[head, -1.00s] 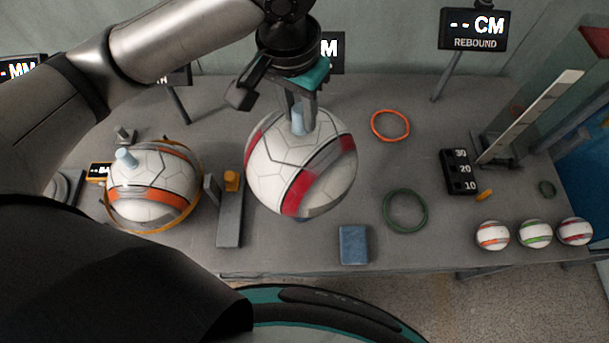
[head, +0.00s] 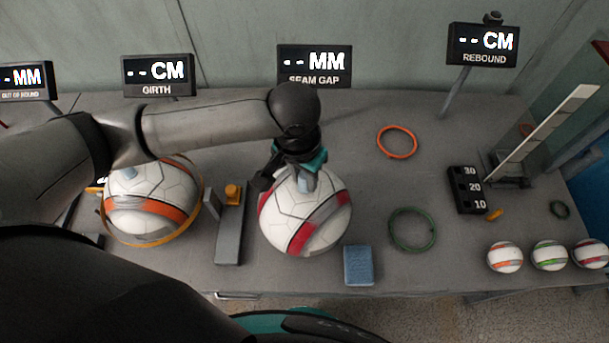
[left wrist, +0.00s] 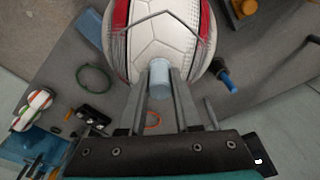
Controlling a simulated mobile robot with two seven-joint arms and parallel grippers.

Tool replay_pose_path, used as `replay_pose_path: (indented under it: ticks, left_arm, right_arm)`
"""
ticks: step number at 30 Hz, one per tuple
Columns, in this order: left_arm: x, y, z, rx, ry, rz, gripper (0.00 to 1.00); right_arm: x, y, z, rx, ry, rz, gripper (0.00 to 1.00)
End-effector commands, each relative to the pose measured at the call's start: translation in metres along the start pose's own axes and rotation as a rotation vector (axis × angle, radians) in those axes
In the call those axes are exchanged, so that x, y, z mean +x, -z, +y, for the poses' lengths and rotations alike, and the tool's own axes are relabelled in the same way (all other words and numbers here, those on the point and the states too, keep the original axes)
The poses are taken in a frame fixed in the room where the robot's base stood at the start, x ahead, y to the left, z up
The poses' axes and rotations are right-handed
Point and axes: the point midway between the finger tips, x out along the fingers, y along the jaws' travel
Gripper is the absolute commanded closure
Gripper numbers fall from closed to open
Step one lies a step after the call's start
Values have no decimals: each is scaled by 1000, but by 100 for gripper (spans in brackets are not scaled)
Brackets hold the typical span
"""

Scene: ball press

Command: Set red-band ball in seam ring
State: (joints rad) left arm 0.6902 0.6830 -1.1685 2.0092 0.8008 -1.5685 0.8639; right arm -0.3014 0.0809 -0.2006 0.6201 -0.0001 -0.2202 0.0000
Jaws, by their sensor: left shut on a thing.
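The red-band ball (head: 302,222), white with a red and grey band, is at the middle of the table in the head view. It fills the top of the left wrist view (left wrist: 160,38). My left gripper (head: 304,180) is above it, shut on the light blue peg (left wrist: 160,75) on its top. The seam ring is not clearly seen; the ball hides what is under it. I cannot tell whether the ball is touching a support. A dark device with a blue knob (left wrist: 224,76) shows beside the ball. My right gripper is not in view.
A seam gap display (head: 314,62) stands behind. An orange-band ball (head: 140,222) in an orange loop and a grey slide gauge (head: 230,235) are left. A blue block (head: 358,266), a green ring (head: 435,232) and an orange ring (head: 397,156) lie right.

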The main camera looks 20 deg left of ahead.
Motion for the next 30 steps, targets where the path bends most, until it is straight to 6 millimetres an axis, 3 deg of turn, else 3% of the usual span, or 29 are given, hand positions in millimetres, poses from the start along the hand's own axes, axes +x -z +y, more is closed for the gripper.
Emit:
replay_pose_path:
  ticks: [12,13,18,21,30]
  left_arm:
    - [4,1,1,0,-2,4,100]
    - [5,0,0,0,-1,2,68]
    - [5,0,0,0,-1,2,48]
    - [5,0,0,0,-1,2,39]
    - [2,1,0,1,-1,4,39]
  right_arm:
    - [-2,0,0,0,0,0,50]
    - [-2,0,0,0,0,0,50]
    - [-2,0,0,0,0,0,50]
    - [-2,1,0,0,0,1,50]
    - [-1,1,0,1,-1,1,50]
